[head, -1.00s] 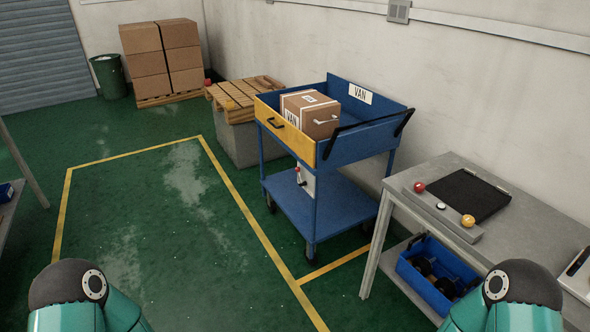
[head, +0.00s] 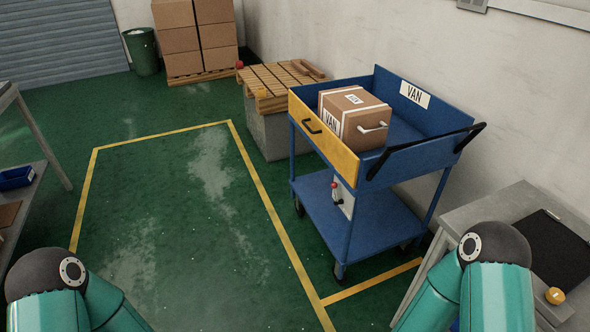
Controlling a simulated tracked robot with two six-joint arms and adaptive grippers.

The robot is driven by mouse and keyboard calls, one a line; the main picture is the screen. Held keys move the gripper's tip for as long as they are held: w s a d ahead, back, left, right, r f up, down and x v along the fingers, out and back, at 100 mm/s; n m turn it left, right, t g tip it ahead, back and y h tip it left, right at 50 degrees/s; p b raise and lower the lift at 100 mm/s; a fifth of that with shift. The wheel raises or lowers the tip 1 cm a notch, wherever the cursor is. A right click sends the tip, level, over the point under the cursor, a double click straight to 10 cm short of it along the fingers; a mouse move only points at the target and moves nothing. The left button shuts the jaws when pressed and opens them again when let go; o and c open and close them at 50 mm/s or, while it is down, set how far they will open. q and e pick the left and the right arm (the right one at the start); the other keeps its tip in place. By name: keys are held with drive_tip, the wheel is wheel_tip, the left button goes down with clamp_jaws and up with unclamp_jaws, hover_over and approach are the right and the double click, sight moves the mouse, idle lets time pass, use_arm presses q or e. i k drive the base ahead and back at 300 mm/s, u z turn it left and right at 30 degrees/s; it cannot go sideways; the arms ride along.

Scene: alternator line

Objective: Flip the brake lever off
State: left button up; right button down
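A blue cart (head: 348,222) with a yellow front panel (head: 321,131) stands right of centre, near the wall. On its near side, below the top tray, is a pale plate (head: 346,197) with a small red-knobbed lever (head: 334,186), which looks like the brake lever. The lever is too small to tell its position. A cardboard box (head: 356,118) marked VAN sits in the top tray. Only my two teal arm links show at the bottom left and bottom right. Both grippers are out of view.
A grey bench (head: 483,207) with a black mat (head: 548,246) and a yellow ball (head: 555,296) stands at right, partly behind my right arm. A grey block with a wooden pallet (head: 281,84) stands behind the cart. The yellow-lined floor (head: 180,225) left of the cart is clear.

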sight(334, 186)
drive_tip(key=u, duration=0.25)
drive_tip(key=i, duration=0.9)
drive_tip(key=u, duration=0.2)
